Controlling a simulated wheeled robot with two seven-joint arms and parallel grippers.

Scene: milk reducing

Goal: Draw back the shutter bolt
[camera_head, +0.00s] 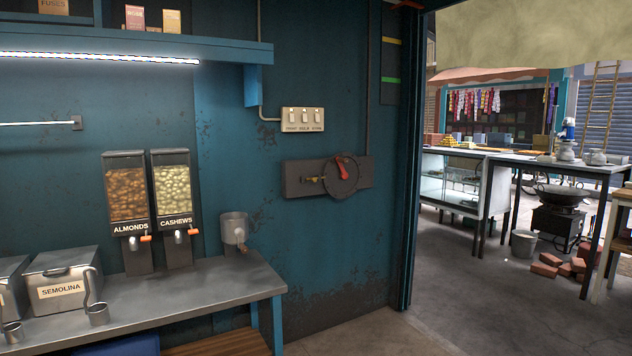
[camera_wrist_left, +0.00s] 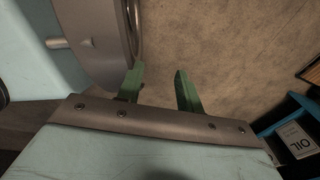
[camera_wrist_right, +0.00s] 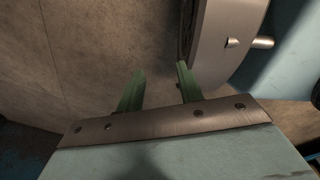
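A dark metal plate (camera_head: 300,180) is fixed to the teal wall beside the doorway. I cannot tell for sure which part is the shutter bolt. Neither gripper shows in the head view. My left gripper (camera_wrist_left: 160,82) is open and empty in the left wrist view, fingers apart over the floor. My right gripper (camera_wrist_right: 161,78) is open and empty in the right wrist view, also over bare floor.
A metal counter (camera_head: 200,290) at left holds almond (camera_head: 127,190) and cashew (camera_head: 172,190) dispensers, a metal pot (camera_head: 234,229) and a semolina box (camera_head: 62,280). A switch panel (camera_head: 302,120) is above the plate. The doorway at right opens onto a stall; the floor before the plate is clear.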

